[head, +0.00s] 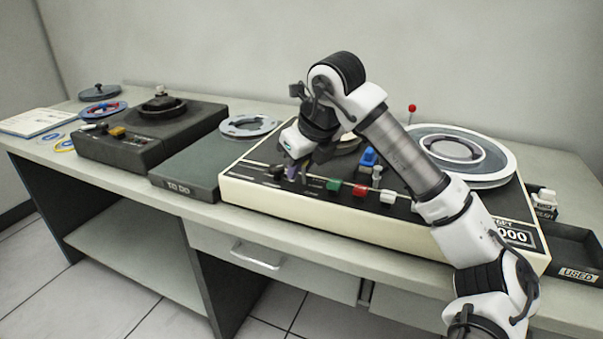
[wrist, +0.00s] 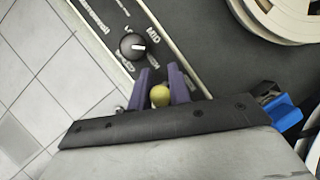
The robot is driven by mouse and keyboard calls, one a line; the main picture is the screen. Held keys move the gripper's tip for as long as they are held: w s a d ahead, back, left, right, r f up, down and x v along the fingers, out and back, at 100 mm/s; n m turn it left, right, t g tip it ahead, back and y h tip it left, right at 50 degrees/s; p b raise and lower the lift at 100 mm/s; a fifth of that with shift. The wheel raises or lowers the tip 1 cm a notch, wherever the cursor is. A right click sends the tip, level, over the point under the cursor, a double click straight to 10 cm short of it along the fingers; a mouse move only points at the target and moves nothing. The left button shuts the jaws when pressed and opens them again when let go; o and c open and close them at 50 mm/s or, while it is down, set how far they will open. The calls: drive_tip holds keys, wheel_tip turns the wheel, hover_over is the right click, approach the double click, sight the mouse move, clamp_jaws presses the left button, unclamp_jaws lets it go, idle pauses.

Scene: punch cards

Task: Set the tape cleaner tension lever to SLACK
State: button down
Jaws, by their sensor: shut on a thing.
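My gripper (head: 293,173) is lowered over the front left of the large cream tape deck (head: 330,220). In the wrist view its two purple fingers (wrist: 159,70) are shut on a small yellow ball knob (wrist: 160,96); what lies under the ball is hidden. A black rotary knob (wrist: 132,46) with a white pointer mark sits just beyond the fingertips, beside a MID label. I cannot read the word SLACK or tell for sure which part is the tension lever.
Green (head: 334,184), red (head: 360,190) and white (head: 387,197) keys line the deck's front, right of my gripper. A blue part (head: 369,157) and a red-tipped stick (head: 411,108) rise behind. A TO DO box (head: 195,170) stands left; a USED tray (head: 580,255) right.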

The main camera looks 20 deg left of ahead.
drive_tip(key=t+b, duration=0.2)
drive_tip(key=b, duration=0.1)
drive_tip(key=shift+s+f, duration=0.25)
drive_tip(key=shift+s, duration=0.15)
drive_tip(key=shift+s+r+n+t+b, duration=0.1)
drive_tip(key=shift+r+n+t+b, duration=0.1)
drive_tip(key=shift+n+t+b, duration=0.15)
drive_tip(key=c, duration=1.3)
unclamp_jaws()
drive_tip(key=p+v, duration=0.1)
drive_tip(key=v, duration=1.3)
drive_tip(key=shift+d+f, duration=0.1)
drive_tip(key=shift+f, duration=0.1)
